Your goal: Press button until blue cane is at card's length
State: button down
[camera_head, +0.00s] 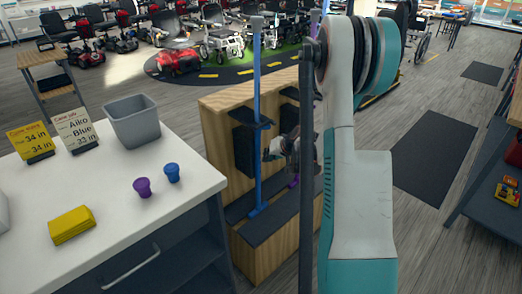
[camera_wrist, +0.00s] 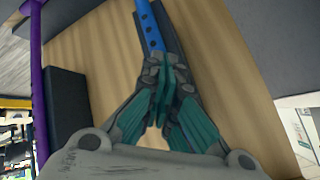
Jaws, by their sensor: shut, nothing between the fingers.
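The blue cane (camera_head: 257,105) stands upright in a wooden rack, its foot on the dark base shelf. In the wrist view the blue cane (camera_wrist: 150,28) shows a row of holes; my fingers hide the part below. My gripper (camera_head: 270,153) is shut and empty, its fingertips close beside the blue shaft. In the wrist view my gripper (camera_wrist: 164,72) overlaps the cane; I cannot tell whether it touches, and no button is clearly visible. The white card (camera_head: 77,130) reads "Cane job, Aiko, Blue, 33 in". A yellow card (camera_head: 30,142) seems to read "34 in" twice.
The wooden rack (camera_head: 215,135) has dark pads. A purple cane (camera_wrist: 38,80) stands at left in the wrist view.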

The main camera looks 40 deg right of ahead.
jog(key=shift+w, duration=0.1)
jog(key=shift+w, duration=0.3)
jog(key=shift+w+a+r, duration=0.1)
jog(key=shift+w, duration=0.6)
dwell(1.1)
jog(key=shift+s, duration=1.05)
jog(key=s, duration=0.5)
jog(key=shift+d, duration=0.35)
dwell(2.3)
